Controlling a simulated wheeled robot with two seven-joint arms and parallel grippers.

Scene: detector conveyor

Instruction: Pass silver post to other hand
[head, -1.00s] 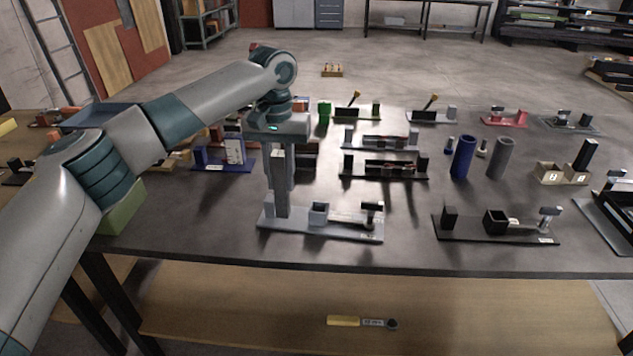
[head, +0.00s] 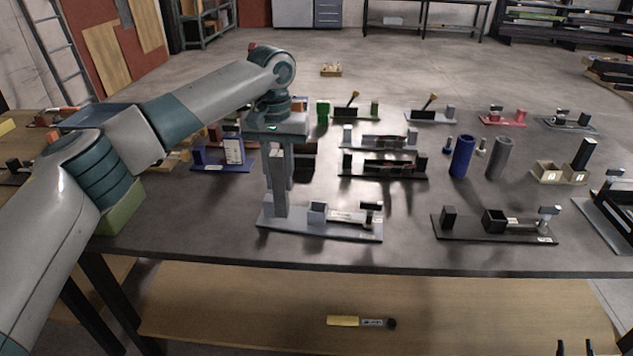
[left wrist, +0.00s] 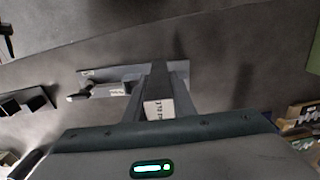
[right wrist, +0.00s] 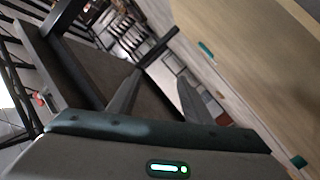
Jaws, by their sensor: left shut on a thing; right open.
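The silver post (head: 279,199) stands upright at the left end of a grey base plate (head: 335,230) near the table's front edge. My left gripper (head: 281,178) comes down from above and is shut on the post. In the left wrist view the post (left wrist: 157,82) sits between the fingers, with a white printed label (left wrist: 158,109) near them. I cannot tell whether the post's foot is clear of the plate. My right gripper (head: 574,347) just shows its fingertips at the bottom right of the head view. In the right wrist view it (right wrist: 158,88) is open and empty.
A similar black fixture (head: 495,228) stands to the right. Blue (head: 462,157) and grey (head: 499,158) cylinders and more fixtures stand behind. The table front between the two fixtures is clear. A yellow-handled tool (head: 342,321) lies on the lower shelf.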

